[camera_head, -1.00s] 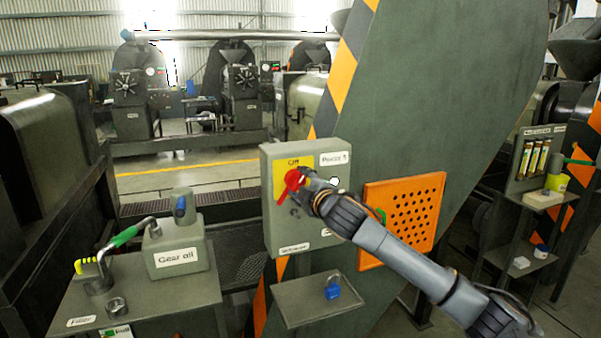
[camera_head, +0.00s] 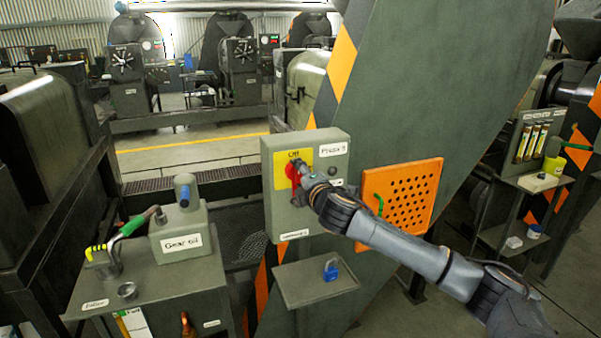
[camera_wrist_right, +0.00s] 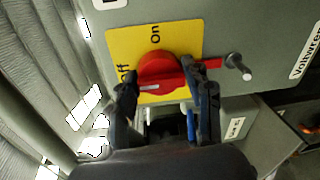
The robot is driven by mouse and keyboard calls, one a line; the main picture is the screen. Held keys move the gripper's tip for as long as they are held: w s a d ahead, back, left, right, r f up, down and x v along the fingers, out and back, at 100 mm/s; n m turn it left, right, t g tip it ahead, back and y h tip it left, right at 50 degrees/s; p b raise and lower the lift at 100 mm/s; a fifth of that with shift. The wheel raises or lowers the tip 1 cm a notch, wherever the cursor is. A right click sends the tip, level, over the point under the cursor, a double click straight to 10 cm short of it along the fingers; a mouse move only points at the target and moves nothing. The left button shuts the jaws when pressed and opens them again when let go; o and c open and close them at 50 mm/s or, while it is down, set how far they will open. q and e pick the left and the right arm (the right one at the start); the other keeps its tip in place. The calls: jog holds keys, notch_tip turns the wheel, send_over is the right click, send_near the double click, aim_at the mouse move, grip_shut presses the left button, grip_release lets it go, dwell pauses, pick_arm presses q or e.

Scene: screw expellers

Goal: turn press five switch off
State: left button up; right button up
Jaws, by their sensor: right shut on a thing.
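The press five switch is a red rotary knob (camera_head: 294,172) on a yellow plate (camera_head: 279,178), mounted on the grey-green box labelled Press 5 (camera_head: 333,149). My right gripper (camera_head: 307,184) reaches it from the right and covers part of it. The handle stands nearly upright below the "Off" label. In the right wrist view the red knob (camera_wrist_right: 162,72) sits between my fingers (camera_wrist_right: 165,100), with "Off" at its left and "on" above; its white mark points left, towards "Off". My left gripper is not in view.
A small metal pin (camera_wrist_right: 238,66) sticks out of the panel beside the knob. A shelf (camera_head: 313,282) with a blue padlock (camera_head: 331,270) is below the box. A gear oil can (camera_head: 182,232) stands on a bench at left. An orange perforated guard (camera_head: 402,200) is behind my right arm.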

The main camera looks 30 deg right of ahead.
jog(key=shift+d+r, duration=0.1)
jog(key=shift+r, duration=0.3)
jog(key=o, duration=1.1)
jog(key=shift+c, duration=0.2)
jog(key=shift+o, duration=0.2)
jog(key=shift+f, duration=0.15)
jog(key=shift+s+f, duration=0.15)
jog(key=shift+s, duration=0.05)
jog(key=v, duration=1.1)
jog(key=shift+s, duration=0.3)
